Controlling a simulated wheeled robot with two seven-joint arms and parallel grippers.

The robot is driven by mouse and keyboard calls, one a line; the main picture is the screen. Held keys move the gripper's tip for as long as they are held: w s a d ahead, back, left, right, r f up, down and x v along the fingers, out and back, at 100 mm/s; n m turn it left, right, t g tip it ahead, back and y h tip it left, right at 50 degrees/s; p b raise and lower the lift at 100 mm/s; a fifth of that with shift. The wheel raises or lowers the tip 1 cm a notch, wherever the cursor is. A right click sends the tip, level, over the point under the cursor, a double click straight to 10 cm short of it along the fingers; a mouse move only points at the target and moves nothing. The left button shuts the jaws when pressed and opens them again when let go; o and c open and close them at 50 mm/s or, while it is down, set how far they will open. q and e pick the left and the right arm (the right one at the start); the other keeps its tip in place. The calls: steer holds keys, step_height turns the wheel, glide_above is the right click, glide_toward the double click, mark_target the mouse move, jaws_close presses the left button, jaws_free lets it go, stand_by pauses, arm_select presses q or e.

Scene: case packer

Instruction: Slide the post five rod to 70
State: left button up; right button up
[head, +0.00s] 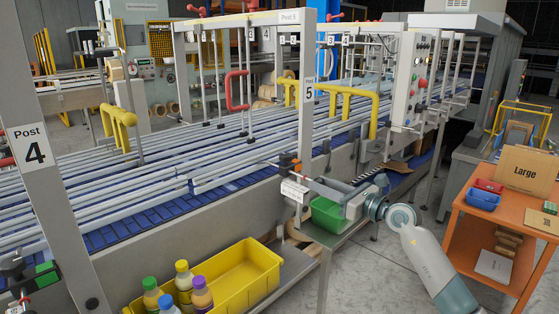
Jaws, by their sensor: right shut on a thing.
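Post 5 (308,95) is a tall pale post with a "5" label, standing at the near side of the conveyor. Low on it is a clamp with an orange and black part (290,164) and a small white label plate (294,190). The post five rod (325,190) is a thin grey bar that runs out from the clamp toward the right. My right gripper (349,204) is at the rod's outer end, shut on it. The fingertips are small and partly hidden, and I cannot read a scale value. My left gripper is not in view.
Post 4 (35,155) stands at the left. A yellow bin (245,283) with several capped bottles beside or in it sits at the front, and a green bin (328,214) is below the rod. An orange cart (455,235) stands at the right, with open floor before it.

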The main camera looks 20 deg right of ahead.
steer(key=shift+x, duration=1.4)
stand_by(0.4)
steer(key=o, duration=0.9)
steer(key=shift+c, duration=0.2)
steer(key=shift+s+d, duration=0.1)
steer(key=shift+s, duration=0.05)
steer(key=v, duration=0.6)
steer(key=shift+s, duration=0.35)
steer(key=shift+d, duration=0.1)
